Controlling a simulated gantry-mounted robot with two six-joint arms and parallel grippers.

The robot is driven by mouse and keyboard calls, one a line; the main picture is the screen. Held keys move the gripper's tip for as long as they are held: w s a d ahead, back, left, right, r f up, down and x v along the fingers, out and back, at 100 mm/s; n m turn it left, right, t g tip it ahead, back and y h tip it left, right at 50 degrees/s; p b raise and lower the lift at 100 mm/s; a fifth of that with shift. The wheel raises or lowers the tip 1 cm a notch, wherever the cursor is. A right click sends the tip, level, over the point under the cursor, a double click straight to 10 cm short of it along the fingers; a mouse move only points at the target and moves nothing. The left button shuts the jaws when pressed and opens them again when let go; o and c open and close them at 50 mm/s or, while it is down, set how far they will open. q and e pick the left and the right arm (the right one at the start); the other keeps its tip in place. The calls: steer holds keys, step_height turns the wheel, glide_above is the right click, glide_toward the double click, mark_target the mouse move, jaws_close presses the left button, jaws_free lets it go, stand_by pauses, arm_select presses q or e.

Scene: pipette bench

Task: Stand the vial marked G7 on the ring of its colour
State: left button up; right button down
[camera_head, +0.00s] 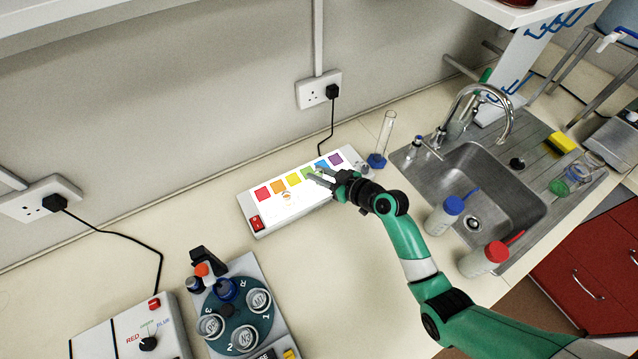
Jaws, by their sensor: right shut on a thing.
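A lit white panel (251,213) carries a row of coloured squares, red through orange, yellow, green and blue to purple. A small pale round item with an orange mark (287,197) stands out on the panel below the squares; I cannot tell if it is a vial or a ring. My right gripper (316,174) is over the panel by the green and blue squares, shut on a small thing. That thing is mostly hidden by the fingers, and no G7 marking is readable. My left gripper is not in view.
A measuring cylinder with a blue base (377,160) stands just right of the panel. A steel sink (500,181) lies at the right, with blue-capped (442,217) and red-capped (484,260) bottles before it. A numbered turret device (237,321) stands front left. The bench between is clear.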

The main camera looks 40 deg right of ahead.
steer(key=shift+w+d+f, duration=0.15)
steer(key=shift+f, duration=0.15)
step_height(320, 180, down, 3)
steer(key=shift+w+d+r+b, duration=0.1)
steer(key=shift+w+r+b, duration=0.05)
steer(key=shift+b, duration=0.45)
steer(key=shift+f, duration=0.25)
steer(key=shift+f, duration=0.25)
steer(key=c, duration=0.6)
jaws_free()
steer(key=shift+c, duration=0.2)
steer(key=shift+r, duration=0.1)
